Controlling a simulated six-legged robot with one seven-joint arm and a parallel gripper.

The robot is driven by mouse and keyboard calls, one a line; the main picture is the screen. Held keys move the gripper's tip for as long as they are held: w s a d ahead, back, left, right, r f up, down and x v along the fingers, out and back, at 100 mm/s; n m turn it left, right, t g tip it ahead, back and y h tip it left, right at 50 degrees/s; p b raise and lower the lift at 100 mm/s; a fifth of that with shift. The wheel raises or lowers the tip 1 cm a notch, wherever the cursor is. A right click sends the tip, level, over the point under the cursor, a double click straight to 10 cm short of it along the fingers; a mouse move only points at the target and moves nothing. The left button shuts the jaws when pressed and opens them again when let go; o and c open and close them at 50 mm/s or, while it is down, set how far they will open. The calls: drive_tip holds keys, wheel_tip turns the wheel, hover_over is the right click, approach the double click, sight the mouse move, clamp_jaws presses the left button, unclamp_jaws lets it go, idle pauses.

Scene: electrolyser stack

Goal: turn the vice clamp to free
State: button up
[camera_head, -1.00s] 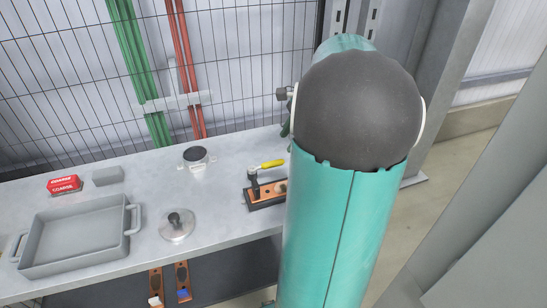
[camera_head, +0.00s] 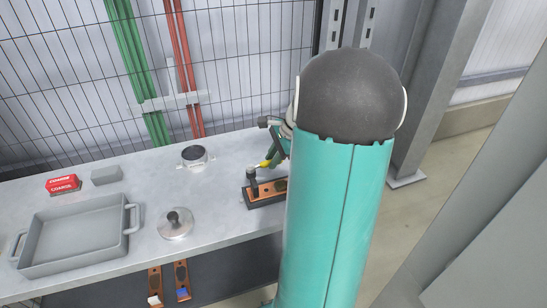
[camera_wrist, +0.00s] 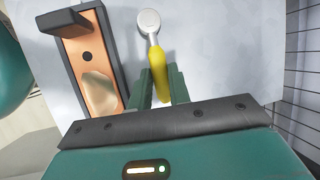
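The vice clamp (camera_head: 266,194) stands on the grey bench, left of my arm. It has a dark base with a copper-coloured plate, a black upright post (camera_head: 252,177) and a yellow lever handle (camera_head: 265,163). In the wrist view, the yellow handle (camera_wrist: 158,67) runs down from a pale round hub (camera_wrist: 149,20) into the gap between my two green fingers. My gripper (camera_wrist: 161,80) appears shut on the handle, with a finger close against each side. In the head view, my gripper (camera_head: 274,155) covers the handle's far end. The copper plate (camera_wrist: 98,88) lies left of my fingers.
A wire mesh wall (camera_head: 60,80) rises behind. Bare bench lies between the clamp and the pot.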

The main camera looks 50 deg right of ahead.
clamp_jaws()
drive_tip(key=shift+w+n, duration=0.15)
drive_tip(key=shift+n, duration=0.15)
drive_tip(key=w+n, duration=0.1)
drive_tip(key=n, duration=0.1)
drive_tip(key=w+d+n+g+y, duration=0.1)
drive_tip(key=shift+w+n, duration=0.15)
drive_tip(key=shift+n, duration=0.25)
drive_tip(key=w+n+g, duration=0.1)
drive_tip(key=n, duration=0.1)
drive_tip(key=w+n+g+y, duration=0.1)
drive_tip(key=n, duration=0.1)
drive_tip(key=shift+w+n, duration=0.3)
drive_tip(key=shift+w, duration=0.05)
drive_tip(key=w+n+g, duration=0.1)
drive_tip(key=n, duration=0.1)
drive_tip(key=w+a+n+g, duration=0.1)
drive_tip(key=n, duration=0.1)
drive_tip(key=shift+w+n, duration=0.25)
drive_tip(key=shift+n, duration=0.05)
drive_tip(key=shift+w+a+n+g+h, duration=0.25)
drive_tip(key=shift+w+a+n+g, duration=0.25)
drive_tip(key=shift+n, duration=0.6)
drive_tip(key=shift+w+a+n+g+h, duration=0.25)
drive_tip(key=shift+w+a+n+g, duration=0.2)
drive_tip(key=shift+n, duration=0.65)
drive_tip(key=shift+a, duration=0.15)
drive_tip(key=o, duration=0.6)
unclamp_jaws()
